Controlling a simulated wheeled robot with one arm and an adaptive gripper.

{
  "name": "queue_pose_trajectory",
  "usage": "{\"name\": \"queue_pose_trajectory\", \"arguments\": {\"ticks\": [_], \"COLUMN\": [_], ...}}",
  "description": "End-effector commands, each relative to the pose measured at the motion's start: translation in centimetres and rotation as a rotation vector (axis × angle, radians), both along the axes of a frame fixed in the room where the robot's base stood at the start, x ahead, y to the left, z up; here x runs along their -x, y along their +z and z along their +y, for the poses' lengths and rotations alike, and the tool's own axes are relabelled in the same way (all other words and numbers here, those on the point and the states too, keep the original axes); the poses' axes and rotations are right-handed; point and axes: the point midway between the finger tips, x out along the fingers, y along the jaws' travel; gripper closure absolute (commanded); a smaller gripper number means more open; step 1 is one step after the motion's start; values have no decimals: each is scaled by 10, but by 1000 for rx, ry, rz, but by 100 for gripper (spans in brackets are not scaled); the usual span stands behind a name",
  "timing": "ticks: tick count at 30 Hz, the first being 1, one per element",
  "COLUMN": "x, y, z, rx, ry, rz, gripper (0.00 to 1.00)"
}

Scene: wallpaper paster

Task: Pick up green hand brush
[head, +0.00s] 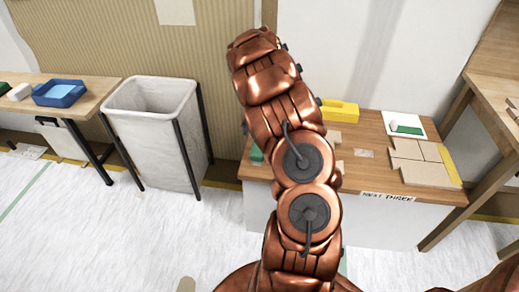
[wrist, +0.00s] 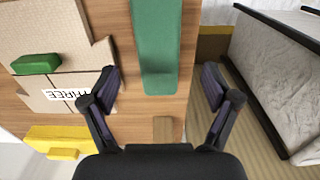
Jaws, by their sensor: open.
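A long green piece, which I take to be the green hand brush (wrist: 155,45), lies on the wooden table top in the wrist view. It runs from the top edge down to the picture's middle, and its far end is cut off. My gripper (wrist: 160,85) is open, with one finger to each side of the green piece's near end. Nothing is held. Whether the fingers are level with it or above it, I cannot tell. In the head view a bit of green (head: 257,153) shows at the table's left edge, mostly hidden by my arm. The gripper is hidden there.
The table (head: 365,175) also bears a yellow block (head: 340,111), cardboard pieces (head: 420,165) and a white sheet with a small green item (head: 405,127). A smaller green block (wrist: 36,63) lies on cardboard. A grey bin (head: 155,125) stands left, beside a bench with a blue tray (head: 59,94).

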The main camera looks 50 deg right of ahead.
Motion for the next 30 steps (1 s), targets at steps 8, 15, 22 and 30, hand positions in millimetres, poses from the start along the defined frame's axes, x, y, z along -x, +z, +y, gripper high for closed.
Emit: {"name": "queue_pose_trajectory", "arguments": {"ticks": [8,15,22,30], "x": [0,-1,-1,-1], "y": [-20,-48,-67,-66], "z": [-2,-7,-5,-6], "rx": [2,1,0,1], "ry": [-1,-1,0,0], "rz": [0,0,1,1], "gripper": [12,12,12,24]}}
